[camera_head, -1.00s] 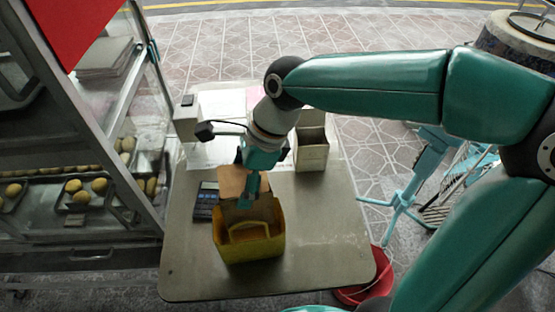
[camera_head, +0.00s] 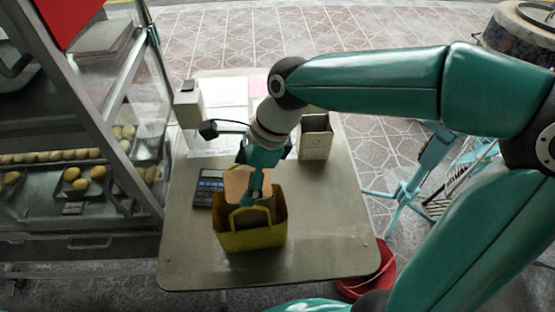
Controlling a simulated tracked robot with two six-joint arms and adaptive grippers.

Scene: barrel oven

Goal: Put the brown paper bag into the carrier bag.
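The brown paper bag (camera_head: 236,184) is a tan block at the far side of the yellow carrier bag, partly hidden by my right gripper. The yellow carrier bag (camera_head: 252,238) stands upright on the table with its mouth up and a handle showing at the front. My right gripper (camera_head: 254,198) comes down from above over the carrier bag's mouth, against the paper bag. Its fingers look closed around the paper bag's top, but the far finger is hidden. The paper bag's lower part seems to be within or behind the carrier bag's rim; I cannot tell which. My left gripper is not in view.
The grey table (camera_head: 320,235) is clear at the front and right. A dark calculator (camera_head: 208,188) lies left of the carrier bag. An open box (camera_head: 315,140) stands at the back right. A glass cabinet (camera_head: 75,190) with buns borders the left. A red bucket (camera_head: 370,276) is below the right edge.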

